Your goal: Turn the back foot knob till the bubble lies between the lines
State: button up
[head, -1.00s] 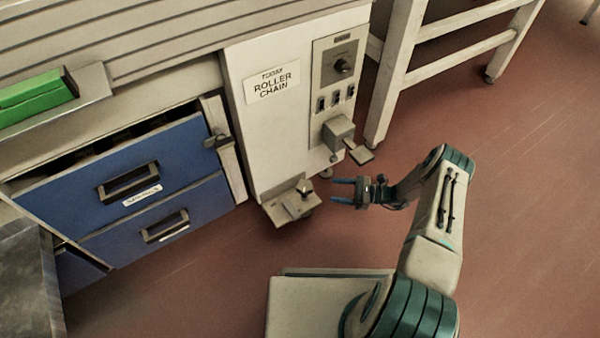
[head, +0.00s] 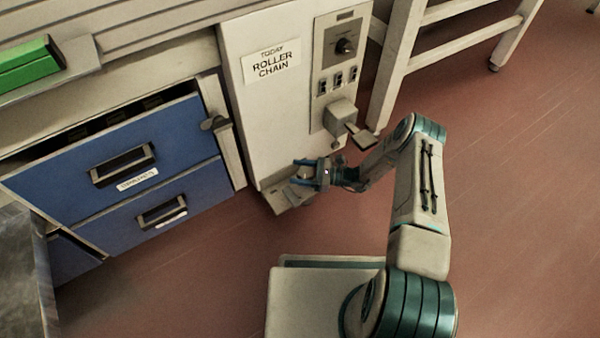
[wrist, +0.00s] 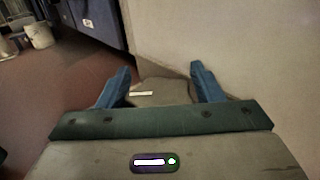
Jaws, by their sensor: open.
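The foot bracket (head: 285,198) juts from the lower front corner of the cream machine. Its knob (head: 306,173) is mostly hidden by my gripper (head: 297,172), whose blue fingers are open around the knob's place. In the wrist view my gripper (wrist: 160,68) has its fingers spread. A grey, rounded surface (wrist: 165,90) lies between and below them, with a small pale strip (wrist: 141,93) on it. I cannot tell whether the fingers touch the knob. No bubble or lines can be made out.
The cream machine (head: 280,110) carries a control panel (head: 345,45) and a jutting box with a lever (head: 345,118) above my gripper. Blue drawers (head: 130,165) are at left. A pale bench frame (head: 395,75) stands right. The red floor is clear at right.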

jog(key=c, duration=0.7)
jog(key=shift+t, duration=0.4)
